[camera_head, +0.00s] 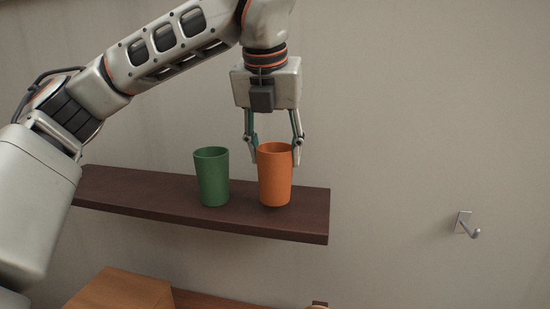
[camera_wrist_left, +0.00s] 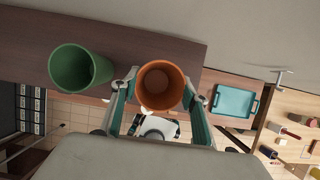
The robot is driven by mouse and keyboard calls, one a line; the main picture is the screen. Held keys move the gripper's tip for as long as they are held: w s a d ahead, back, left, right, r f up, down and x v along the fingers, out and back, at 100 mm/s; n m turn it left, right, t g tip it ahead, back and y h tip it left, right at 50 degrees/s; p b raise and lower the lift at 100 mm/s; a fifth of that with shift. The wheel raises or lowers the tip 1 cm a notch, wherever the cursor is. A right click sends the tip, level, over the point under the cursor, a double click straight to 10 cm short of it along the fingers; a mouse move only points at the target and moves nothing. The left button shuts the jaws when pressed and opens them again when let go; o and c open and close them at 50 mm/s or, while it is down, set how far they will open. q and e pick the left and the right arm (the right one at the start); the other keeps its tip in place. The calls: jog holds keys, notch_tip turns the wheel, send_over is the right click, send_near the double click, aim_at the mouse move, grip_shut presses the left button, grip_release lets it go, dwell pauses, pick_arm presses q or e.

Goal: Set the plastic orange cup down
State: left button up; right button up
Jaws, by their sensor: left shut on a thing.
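The orange cup (camera_head: 275,177) is upright over the right part of the dark wooden shelf (camera_head: 310,225). My left gripper (camera_head: 273,158) comes down from above and is shut on the cup, one finger on each side near its rim. In the left wrist view the orange cup (camera_wrist_left: 161,86) sits between the two fingers (camera_wrist_left: 160,98), and I look into its empty inside. The cup's base looks at or very close to the shelf top; I cannot tell if it touches. My right gripper is not in view.
A green cup (camera_head: 212,177) stands upright on the shelf just left of the orange one, also in the left wrist view (camera_wrist_left: 80,68). A wall hook (camera_head: 467,226) is at the right. A wooden box (camera_head: 120,290) is below. A teal tray (camera_wrist_left: 234,101) lies lower down.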

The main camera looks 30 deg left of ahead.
pick_arm(q)
jog(key=shift+f, duration=0.8)
jog(key=shift+f, duration=0.15)
jog(key=o, duration=1.3)
jog(key=v, duration=1.2)
